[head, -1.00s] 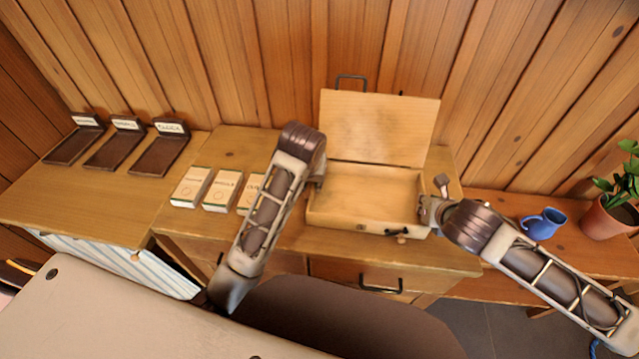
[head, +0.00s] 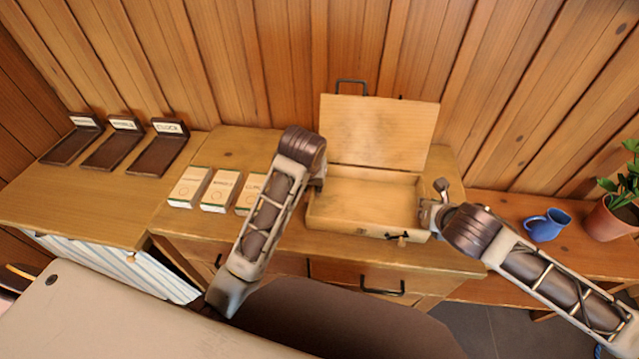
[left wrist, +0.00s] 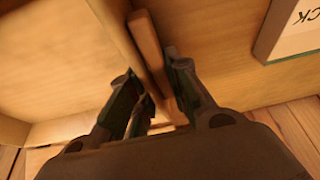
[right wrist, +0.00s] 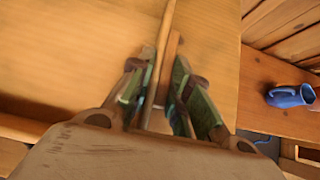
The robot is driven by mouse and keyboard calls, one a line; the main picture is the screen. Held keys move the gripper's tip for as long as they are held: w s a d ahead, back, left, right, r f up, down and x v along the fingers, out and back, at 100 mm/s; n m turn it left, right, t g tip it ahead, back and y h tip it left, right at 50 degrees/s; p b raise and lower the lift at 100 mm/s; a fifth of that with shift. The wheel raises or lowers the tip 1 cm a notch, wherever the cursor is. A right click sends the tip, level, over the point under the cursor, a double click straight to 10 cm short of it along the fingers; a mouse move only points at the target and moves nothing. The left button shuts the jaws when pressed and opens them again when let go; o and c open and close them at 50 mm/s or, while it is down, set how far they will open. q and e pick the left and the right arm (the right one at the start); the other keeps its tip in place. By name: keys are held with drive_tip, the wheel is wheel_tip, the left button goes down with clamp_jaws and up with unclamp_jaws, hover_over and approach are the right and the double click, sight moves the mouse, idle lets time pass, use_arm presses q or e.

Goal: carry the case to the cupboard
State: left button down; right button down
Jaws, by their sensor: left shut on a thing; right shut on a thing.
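The case (head: 372,227) is a pale wooden box with its lid (head: 378,130) standing open at the back and a dark handle on the lid's far edge. Its inside looks empty. It is over the wooden chest of drawers (head: 330,251); I cannot tell whether it touches the top. My left gripper (left wrist: 155,92) is shut on the wooden strip at the case's left side. My right gripper (right wrist: 160,92) is shut on the wooden strip at its right side. In the head view the left fingertips are mostly hidden behind my wrist.
Several white boxes (head: 188,187) stand left of the case, one partly behind my left arm. Dark labelled stands (head: 158,152) are on the left table (head: 90,204). A blue mug (head: 547,225) and potted plant (head: 608,220) are on the right bench. A plank wall is behind.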

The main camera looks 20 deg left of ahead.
use_arm(q)
drive_tip(key=shift+f, duration=0.1)
drive_tip(key=c, duration=1.3)
unclamp_jaws()
use_arm(e)
drive_tip(key=c, duration=1.3)
unclamp_jaws()
use_arm(q)
drive_tip(key=o, duration=0.8)
drive_tip(key=shift+c, duration=0.2)
